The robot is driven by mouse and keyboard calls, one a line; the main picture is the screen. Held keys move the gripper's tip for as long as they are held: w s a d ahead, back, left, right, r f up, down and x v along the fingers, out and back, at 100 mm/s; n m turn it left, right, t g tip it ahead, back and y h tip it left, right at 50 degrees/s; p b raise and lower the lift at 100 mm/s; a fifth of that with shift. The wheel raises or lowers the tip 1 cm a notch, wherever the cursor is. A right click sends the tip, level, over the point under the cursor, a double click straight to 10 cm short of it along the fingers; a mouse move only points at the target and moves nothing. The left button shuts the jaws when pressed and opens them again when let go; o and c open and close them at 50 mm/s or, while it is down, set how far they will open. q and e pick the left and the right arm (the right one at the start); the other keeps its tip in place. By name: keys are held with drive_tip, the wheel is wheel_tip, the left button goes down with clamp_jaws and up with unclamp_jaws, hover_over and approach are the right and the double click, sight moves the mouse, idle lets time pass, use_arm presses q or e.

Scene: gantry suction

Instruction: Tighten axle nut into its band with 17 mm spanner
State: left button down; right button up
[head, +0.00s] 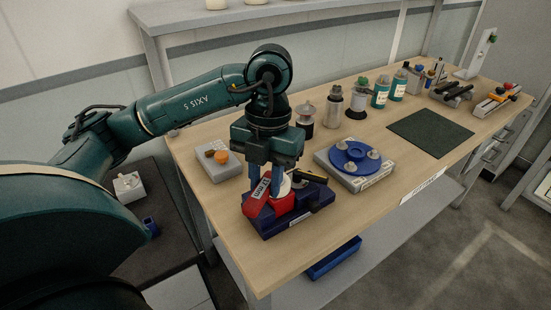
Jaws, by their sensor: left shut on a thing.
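My left gripper (263,184) points down over a dark blue fixture (292,222) near the front left of the workbench. Its blue fingers are shut on a red labelled piece (256,199), which is tilted at the fixture's left side. Another red part (283,204) sits in the fixture behind it, with a pale round part partly hidden by the gripper. A black and yellow part (309,178) sticks out to the right above the fixture. I cannot make out the axle nut or tell whether the red piece is the spanner. My right gripper is out of view.
A grey box with an orange knob (221,157) stands left of the fixture. A blue disc (354,156) on a pale base stands close to its right. Bottles (381,91) and canisters line the back. A dark mat (430,132) lies clear at the right.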

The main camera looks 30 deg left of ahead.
sight(266, 179)
use_arm(q)
drive_tip(key=n, duration=0.2)
drive_tip(key=shift+w+a+r+n, duration=0.1)
drive_tip(key=shift+w+r+n, duration=0.2)
drive_tip(key=shift+r, duration=0.1)
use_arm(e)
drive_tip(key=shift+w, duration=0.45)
use_arm(q)
drive_tip(key=shift+s, duration=0.2)
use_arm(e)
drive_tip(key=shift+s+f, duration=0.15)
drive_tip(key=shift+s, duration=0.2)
use_arm(q)
drive_tip(key=shift+f+b, duration=0.5)
drive_tip(key=shift+f, duration=0.1)
drive_tip(key=shift+f+b, duration=0.35)
drive_tip(key=shift+f, duration=0.05)
drive_tip(key=shift+f+b, duration=0.65)
drive_tip(key=shift+f, duration=0.4)
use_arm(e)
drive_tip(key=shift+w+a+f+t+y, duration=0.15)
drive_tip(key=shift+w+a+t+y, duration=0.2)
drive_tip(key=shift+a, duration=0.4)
use_arm(q)
drive_tip(key=shift+f+b, duration=0.2)
drive_tip(key=shift+b, duration=0.25)
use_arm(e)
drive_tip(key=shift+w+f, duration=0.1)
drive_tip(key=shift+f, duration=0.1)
